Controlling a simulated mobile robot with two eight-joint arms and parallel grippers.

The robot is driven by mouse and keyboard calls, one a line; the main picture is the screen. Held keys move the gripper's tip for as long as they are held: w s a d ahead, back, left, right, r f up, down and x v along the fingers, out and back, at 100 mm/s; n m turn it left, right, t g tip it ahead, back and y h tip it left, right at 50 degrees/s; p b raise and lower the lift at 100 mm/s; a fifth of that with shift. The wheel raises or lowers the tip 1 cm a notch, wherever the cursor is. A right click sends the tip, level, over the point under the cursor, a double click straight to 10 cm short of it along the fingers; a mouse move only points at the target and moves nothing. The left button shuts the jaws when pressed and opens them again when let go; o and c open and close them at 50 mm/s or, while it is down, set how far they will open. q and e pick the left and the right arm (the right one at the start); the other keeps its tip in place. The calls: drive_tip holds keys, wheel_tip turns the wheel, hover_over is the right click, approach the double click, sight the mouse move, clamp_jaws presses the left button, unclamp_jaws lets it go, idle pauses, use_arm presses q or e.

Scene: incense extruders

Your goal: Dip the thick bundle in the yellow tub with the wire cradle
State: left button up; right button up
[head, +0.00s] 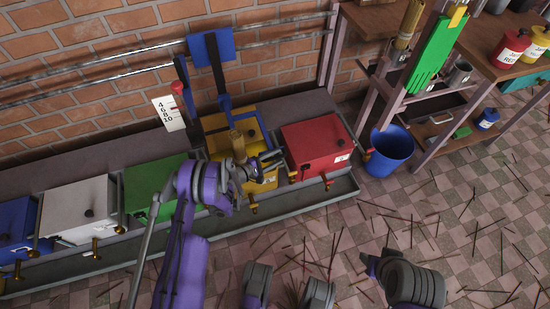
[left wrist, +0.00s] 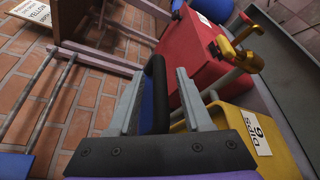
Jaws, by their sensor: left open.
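The yellow tub (head: 216,123) stands in the trough between the green and red tubs. It also shows in the left wrist view (left wrist: 232,120), with a white dips label. A blue lever with a long black grip (head: 217,65) rises behind the tub. My left gripper (head: 270,160) is open at the tub's front right. In the left wrist view a black rounded bar (left wrist: 156,95) shows between the fingers, not clearly gripped. I cannot make out the wire cradle.
The red tub (head: 315,143) is close on the right, and the green tub (head: 150,181) on the left. A white number card (head: 168,114) stands behind. A blue bucket (head: 391,150) stands beside the shelf. Loose sticks litter the tiled floor.

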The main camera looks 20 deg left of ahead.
use_arm(q)
clamp_jaws()
idle(1.3)
